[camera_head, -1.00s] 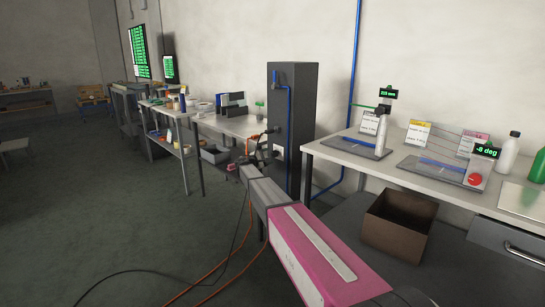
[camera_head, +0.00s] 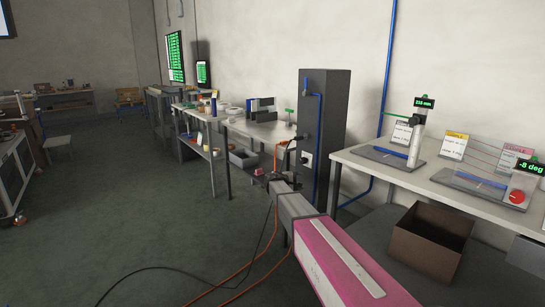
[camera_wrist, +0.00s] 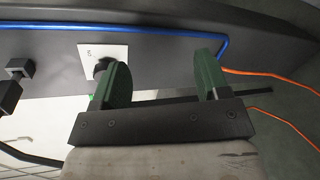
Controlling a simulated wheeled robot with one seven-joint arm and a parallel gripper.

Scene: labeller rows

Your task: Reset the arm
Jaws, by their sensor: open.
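My arm, with a pink and grey link, reaches forward in the head view. My gripper (camera_head: 272,178) is at its far end, in front of the dark grey pillar (camera_head: 328,135) and low beside it. In the wrist view my gripper (camera_wrist: 165,75) has two green-padded fingers held wide apart with nothing seen between them.
A bench (camera_head: 365,165) with measuring stands and a display reading -8 deg is on the right. A brown open box (camera_head: 425,250) sits below it. A long workbench (camera_head: 250,127) runs behind the pillar. Orange and black cables cross the floor. Open floor (camera_head: 120,200) lies left.

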